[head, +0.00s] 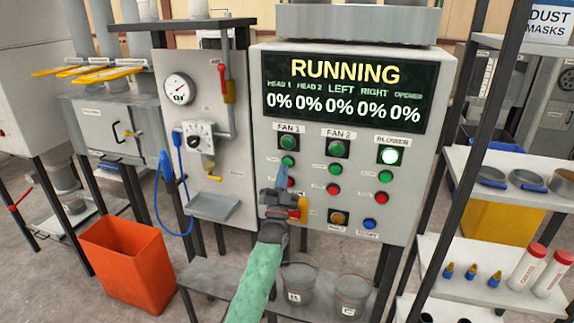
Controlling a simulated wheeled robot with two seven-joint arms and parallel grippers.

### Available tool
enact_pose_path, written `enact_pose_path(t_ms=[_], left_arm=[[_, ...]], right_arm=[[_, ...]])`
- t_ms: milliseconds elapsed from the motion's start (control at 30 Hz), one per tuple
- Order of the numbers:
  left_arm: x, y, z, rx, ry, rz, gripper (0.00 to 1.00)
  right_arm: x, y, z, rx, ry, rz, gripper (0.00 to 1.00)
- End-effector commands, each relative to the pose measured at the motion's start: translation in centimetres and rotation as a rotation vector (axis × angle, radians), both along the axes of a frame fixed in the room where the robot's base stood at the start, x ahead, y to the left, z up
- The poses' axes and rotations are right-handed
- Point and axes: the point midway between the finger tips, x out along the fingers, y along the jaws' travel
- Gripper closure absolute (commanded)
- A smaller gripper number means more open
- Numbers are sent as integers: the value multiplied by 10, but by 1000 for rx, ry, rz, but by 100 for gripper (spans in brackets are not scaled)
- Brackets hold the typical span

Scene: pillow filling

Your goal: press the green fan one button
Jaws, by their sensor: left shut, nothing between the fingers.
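The control panel (352,207) stands in the middle of the head view, with a screen (345,90) reading RUNNING and a row of 0% values. Under the FAN 1 label is a dark green lamp (288,142), and below it the green fan one button (288,160). My left gripper (283,178) is shut and empty, with its fingertips just below that button. Whether they touch the panel cannot be told. The gripper hides the spot below the green button. My right gripper is not in view.
The BLOWER lamp (389,156) is lit. Two buckets (299,287) stand below the panel. An orange bin (128,262) is at left, a shelf rack (510,190) at right.

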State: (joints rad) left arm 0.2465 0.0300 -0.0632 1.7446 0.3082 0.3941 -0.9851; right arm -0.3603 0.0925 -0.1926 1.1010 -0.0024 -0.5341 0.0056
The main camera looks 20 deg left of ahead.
Motion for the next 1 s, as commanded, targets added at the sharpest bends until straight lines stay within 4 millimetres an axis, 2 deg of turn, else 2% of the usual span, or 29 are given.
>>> enact_pose_path(t_ms=[1000], left_arm=[[8,0,1,0,0,0,100]], right_arm=[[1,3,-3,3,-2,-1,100]])
